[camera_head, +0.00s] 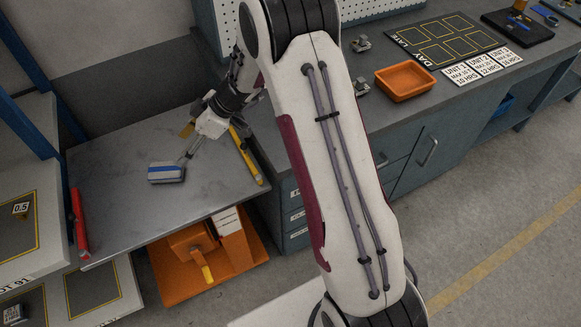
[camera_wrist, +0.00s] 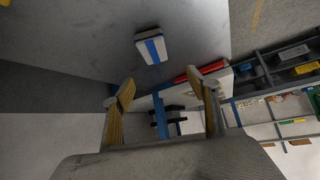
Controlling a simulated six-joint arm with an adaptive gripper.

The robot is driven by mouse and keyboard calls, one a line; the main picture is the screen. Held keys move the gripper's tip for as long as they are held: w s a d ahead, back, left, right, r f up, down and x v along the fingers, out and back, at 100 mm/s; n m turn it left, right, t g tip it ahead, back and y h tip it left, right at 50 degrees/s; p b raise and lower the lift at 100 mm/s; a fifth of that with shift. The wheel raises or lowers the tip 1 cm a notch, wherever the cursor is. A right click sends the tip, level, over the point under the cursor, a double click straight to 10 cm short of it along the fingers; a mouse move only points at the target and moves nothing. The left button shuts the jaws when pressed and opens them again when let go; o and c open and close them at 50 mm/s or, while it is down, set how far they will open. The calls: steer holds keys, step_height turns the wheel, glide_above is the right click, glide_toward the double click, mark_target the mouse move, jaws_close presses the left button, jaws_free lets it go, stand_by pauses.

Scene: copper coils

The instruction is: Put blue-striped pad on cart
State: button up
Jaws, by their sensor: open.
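The blue-striped pad (camera_head: 166,172), a small white and grey block with a blue band, lies on a grey metal top (camera_head: 120,210), left of my gripper. It also shows in the wrist view (camera_wrist: 147,48), beyond the fingertips. My gripper (camera_head: 187,157) is open and empty over the grey top, close to the pad but apart from it. Its two fingers (camera_wrist: 160,86) show spread in the wrist view, with nothing between them. An orange platform (camera_head: 178,285) carrying an orange box stands low beneath the front edge of the top. I cannot tell which of these is the cart.
A red bar (camera_head: 79,222) lies at the top's left edge and a yellow tool (camera_head: 245,155) at its right. A blue-grey workbench to the right holds an orange tray (camera_head: 405,81) and a black marked mat (camera_head: 440,40). Shelves stand at left. Bare grey top surrounds the pad.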

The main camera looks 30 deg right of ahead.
steer(key=s+d+r+m+h, duration=0.3)
steer(key=s+r+m, duration=0.2)
steer(key=s+r, duration=1.2)
steer(key=s+d+r+m+t+h, duration=0.1)
steer(key=s+d+r+m+h, duration=0.1)
steer(key=s, duration=0.7)
steer(key=s+d+r+m+t+h, duration=0.1)
steer(key=s+d+r+m+h, duration=0.2)
steer(key=s+d+m, duration=0.3)
steer(key=shift+s+d+r, duration=0.45)
steer(key=shift+s+d, duration=0.9)
steer(key=shift+s, duration=0.35)
